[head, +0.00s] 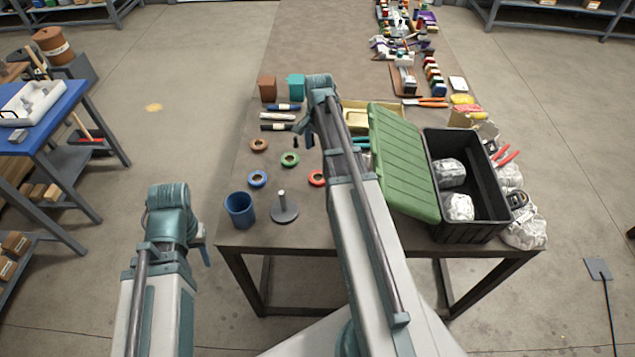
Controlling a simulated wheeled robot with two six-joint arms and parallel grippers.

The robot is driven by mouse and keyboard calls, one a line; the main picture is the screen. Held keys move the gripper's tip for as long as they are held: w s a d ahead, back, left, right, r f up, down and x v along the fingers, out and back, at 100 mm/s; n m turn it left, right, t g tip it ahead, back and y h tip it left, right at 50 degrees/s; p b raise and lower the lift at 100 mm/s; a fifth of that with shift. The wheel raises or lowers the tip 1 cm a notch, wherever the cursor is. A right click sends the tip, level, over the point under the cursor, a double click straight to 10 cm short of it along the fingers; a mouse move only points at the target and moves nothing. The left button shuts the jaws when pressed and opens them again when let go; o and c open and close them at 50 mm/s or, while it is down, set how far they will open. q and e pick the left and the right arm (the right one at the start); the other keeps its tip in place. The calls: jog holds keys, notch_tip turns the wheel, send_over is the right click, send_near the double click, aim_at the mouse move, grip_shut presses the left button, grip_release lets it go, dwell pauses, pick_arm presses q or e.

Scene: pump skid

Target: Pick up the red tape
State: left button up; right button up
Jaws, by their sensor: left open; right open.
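The red tape (316,179) is a small ring lying flat on the brown table (262,222). My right arm covers its right edge. My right gripper (303,142) is open and sits above the table, up the picture from the red tape and apart from it. My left gripper (205,256) is open and empty, off the table's left edge, far from the tape. Part of it is hidden behind its own wrist.
A grey peg stand (284,211) and a blue cup (240,209) stand in front. A black crate (487,205) with a green lid (402,160) is right.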

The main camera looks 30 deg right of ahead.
jog(key=b, duration=0.5)
send_over(318, 181)
jog(key=f, duration=0.6)
jog(key=shift+w+d, duration=0.2)
jog(key=f+b, duration=0.5)
jog(key=shift+s+a+f, duration=0.1)
jog(key=shift+a+f, duration=0.1)
jog(key=shift+r, duration=0.1)
jog(key=c, duration=1.1)
jog(key=shift+r, duration=0.15)
